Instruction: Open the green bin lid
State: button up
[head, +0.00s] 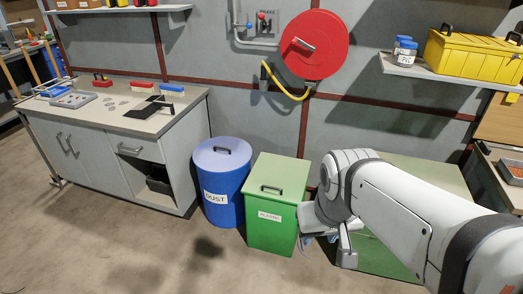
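The green bin (271,228) stands on the floor just right of a blue bin, with a white label reading PLASTIC on its front. Its green lid (290,172) lies shut on top, with a dark bar handle (271,189) near the lid's front edge. My gripper (328,240) is low beside the bin's right side, apart from the handle. Its fingers are partly hidden by its own body, and I cannot tell whether they are open. Small bluish bits show around the fingers, too small to make out.
The round blue bin (222,170), labelled DUST, stands close on the left, its lid on. A grey workbench (120,150) is further left. A larger green surface (425,172) lies behind my arm. A yellow hose (285,85) hangs from a red reel (314,62) above. Floor in front is clear.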

aim_at(273, 178)
jog(key=z, duration=0.2)
jog(key=i, duration=0.7)
jog(key=u, duration=0.15)
jog(key=k, duration=0.65)
jog(key=u, duration=0.35)
jog(key=i, duration=1.65)
jog(key=z, duration=0.45)
